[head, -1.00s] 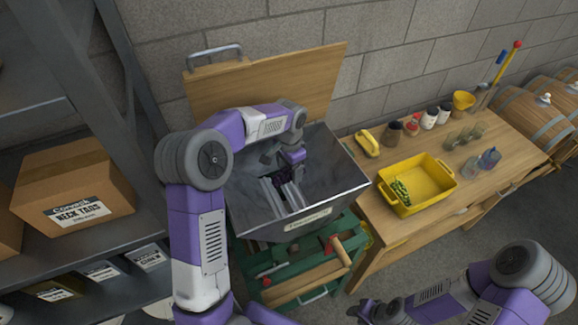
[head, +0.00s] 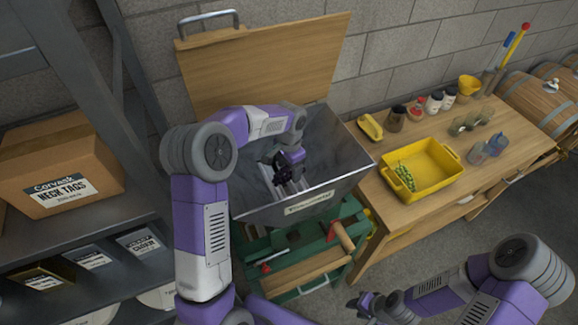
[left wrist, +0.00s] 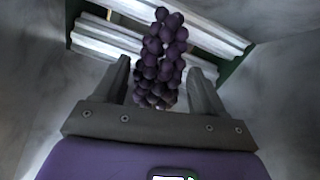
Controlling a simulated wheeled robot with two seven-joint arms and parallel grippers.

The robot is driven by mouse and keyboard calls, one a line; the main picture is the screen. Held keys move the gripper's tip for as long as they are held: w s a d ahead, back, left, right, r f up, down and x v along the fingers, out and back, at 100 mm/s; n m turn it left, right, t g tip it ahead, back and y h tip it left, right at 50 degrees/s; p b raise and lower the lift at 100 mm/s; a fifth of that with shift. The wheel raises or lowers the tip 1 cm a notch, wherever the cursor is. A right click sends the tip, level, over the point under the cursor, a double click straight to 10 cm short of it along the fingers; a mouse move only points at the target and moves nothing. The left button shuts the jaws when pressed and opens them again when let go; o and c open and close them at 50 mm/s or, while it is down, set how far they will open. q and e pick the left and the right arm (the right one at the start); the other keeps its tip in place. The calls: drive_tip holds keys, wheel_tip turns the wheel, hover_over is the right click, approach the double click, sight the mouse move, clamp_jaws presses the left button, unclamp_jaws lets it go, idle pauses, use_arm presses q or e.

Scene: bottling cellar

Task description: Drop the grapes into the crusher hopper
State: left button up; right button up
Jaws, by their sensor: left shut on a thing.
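A bunch of dark purple grapes (left wrist: 163,50) hangs between the fingers of my left gripper (left wrist: 160,78) in the left wrist view. My left gripper is shut on it. In the head view my left gripper (head: 286,172) points down inside the grey metal crusher hopper (head: 330,197), below its rim. Pale ribbed rollers (left wrist: 115,38) show at the hopper's bottom, beyond the grapes. My right gripper (head: 364,304) is low in the head view, away from the hopper; its jaw opening is unclear.
A wooden lid (head: 265,65) stands behind the hopper. A shelf with a cardboard box (head: 60,165) stands at left. Barrels (head: 535,108) are at far right.

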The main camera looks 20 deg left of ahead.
use_arm(q)
drive_tip(key=o, duration=0.9)
drive_tip(key=shift+c, duration=0.2)
wheel_tip(320, 180, up, 8)
drive_tip(key=shift+f+p, duration=0.15)
drive_tip(key=shift+p, duration=0.15)
